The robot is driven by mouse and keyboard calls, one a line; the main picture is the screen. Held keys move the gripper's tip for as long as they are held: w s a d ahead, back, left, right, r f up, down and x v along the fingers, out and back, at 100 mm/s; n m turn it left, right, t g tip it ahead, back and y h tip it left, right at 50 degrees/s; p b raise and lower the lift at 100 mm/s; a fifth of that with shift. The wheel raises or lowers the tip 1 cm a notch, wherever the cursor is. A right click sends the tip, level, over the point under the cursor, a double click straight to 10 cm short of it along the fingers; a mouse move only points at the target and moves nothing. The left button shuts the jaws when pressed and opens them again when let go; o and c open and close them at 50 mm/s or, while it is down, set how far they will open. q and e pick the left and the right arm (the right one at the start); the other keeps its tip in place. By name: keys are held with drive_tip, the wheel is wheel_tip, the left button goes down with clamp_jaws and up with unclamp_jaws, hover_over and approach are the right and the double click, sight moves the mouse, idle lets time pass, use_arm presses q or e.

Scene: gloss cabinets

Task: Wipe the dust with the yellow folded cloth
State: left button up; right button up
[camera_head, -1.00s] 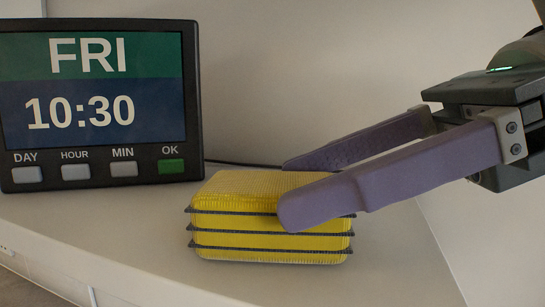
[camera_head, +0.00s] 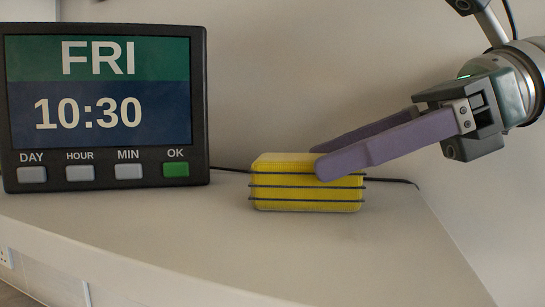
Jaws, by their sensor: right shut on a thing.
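The yellow folded cloth (camera_head: 300,193) is a thick block with dark bands around its side, on the pale counter right of the clock. My right gripper (camera_head: 322,165) comes in from the right with two purple fingers, one at the near side and one at the far side of the cloth. It is shut on the cloth's upper right part. Whether the cloth touches the counter is hard to tell. I cannot make out any dust on the counter. My left gripper is not in view.
A black clock (camera_head: 104,105) reading FRI 10:30 stands at the left, with buttons along its bottom. A dark cable (camera_head: 392,180) runs behind the cloth along the wall. The pale counter (camera_head: 290,250) is bare in front, with an edge at the lower left and right.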

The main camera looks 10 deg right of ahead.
drive_tip(key=shift+w+d+f, duration=0.1)
drive_tip(key=shift+r+p, duration=1.9)
drive_tip(key=shift+r, duration=1.25)
drive_tip(key=shift+r+p, duration=0.85)
drive_tip(key=shift+r, duration=0.7)
drive_tip(key=shift+f, duration=0.1)
